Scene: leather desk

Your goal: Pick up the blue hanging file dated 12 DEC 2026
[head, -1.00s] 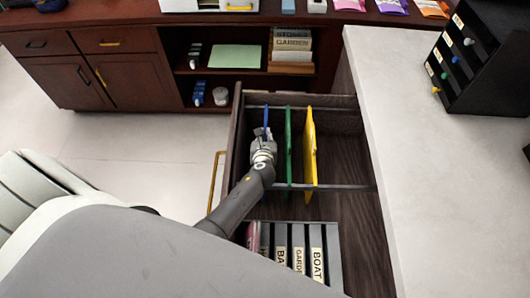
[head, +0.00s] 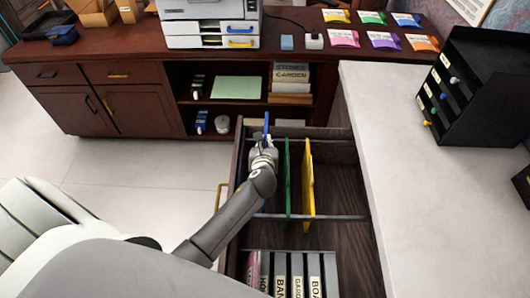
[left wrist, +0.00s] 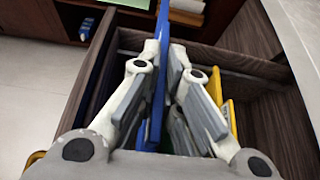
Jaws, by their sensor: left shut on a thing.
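The blue hanging file (head: 266,121) is a thin upright sheet at the left of the open drawer, its top standing above the other files. My left gripper (head: 264,143) is shut on it from above. In the left wrist view, the blue file (left wrist: 155,122) runs between the two fingers of my left gripper (left wrist: 166,62). I cannot read any date on it. A green hanging file (head: 287,178) and a yellow hanging file (head: 308,182) hang to its right on the drawer rails. My right gripper is out of view.
The open dark wooden drawer (head: 345,185) surrounds the files. Several labelled books (head: 297,272) stand in its front part. A pale countertop (head: 400,150) borders it on the right, with a black organizer (head: 480,85). A wooden cabinet (head: 105,70) stands behind.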

